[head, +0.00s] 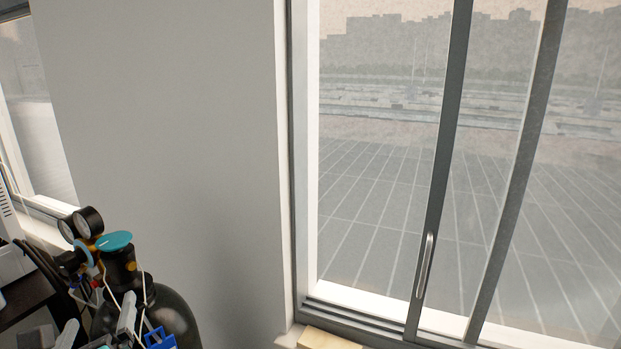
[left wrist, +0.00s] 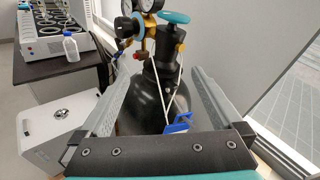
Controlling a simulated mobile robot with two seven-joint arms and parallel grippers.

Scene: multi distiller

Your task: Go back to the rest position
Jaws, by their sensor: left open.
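My left gripper (head: 98,325) shows at the bottom left of the head view, in front of a black gas cylinder (head: 175,315). In the left wrist view, its two grey fingers stand wide apart, and the gripper (left wrist: 163,72) is open with nothing held between them. The cylinder (left wrist: 150,105) appears between and beyond the fingers; I cannot tell whether they touch it. My right gripper is in neither view.
The cylinder carries gauges (head: 88,222), a teal valve knob (head: 115,241) and a blue tag (left wrist: 178,123). A dark table (left wrist: 55,68) holds a bottle (left wrist: 71,47) and a white machine (left wrist: 50,30). A white box (left wrist: 58,118) stands below. A window (head: 380,200) fills the right.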

